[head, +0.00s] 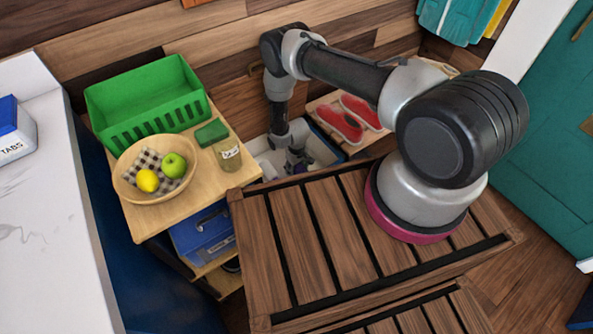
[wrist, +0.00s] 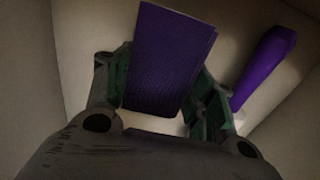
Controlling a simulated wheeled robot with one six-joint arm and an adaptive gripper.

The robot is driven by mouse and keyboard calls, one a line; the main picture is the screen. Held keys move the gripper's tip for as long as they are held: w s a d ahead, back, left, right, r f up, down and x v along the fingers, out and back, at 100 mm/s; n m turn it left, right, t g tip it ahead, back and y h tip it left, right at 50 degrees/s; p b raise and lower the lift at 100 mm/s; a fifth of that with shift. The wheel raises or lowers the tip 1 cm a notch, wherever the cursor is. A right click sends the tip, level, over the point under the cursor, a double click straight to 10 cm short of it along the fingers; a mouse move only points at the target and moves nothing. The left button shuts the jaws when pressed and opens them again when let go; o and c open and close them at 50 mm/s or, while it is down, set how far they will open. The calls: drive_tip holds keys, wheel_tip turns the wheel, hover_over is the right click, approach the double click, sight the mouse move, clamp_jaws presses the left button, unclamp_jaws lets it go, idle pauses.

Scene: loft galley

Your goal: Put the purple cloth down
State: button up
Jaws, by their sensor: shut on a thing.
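The purple cloth (wrist: 168,60) shows in the wrist view as a folded flat piece between the two fingers of my gripper (wrist: 165,85). The fingers are shut on it, one at each side. The cloth is inside a pale bin, whose walls rise around it. I cannot tell if it touches the bin's floor. In the head view my gripper (head: 297,160) is down inside the pale bin (head: 262,163), and the cloth is hard to make out there.
A long purple object (wrist: 264,66) lies in the bin, right of my gripper. Red shoes (head: 340,124) stand on a shelf beside the bin. A wooden stand holds a green basket (head: 150,98), a fruit bowl (head: 135,190) and a jar (head: 228,155). A slatted wooden top (head: 300,240) is in front.

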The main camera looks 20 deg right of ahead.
sight(297, 168)
drive_tip(key=shift+f, duration=0.5)
drive_tip(key=shift+f, duration=0.1)
drive_tip(key=o, duration=0.9)
wheel_tip(297, 168, up, 12)
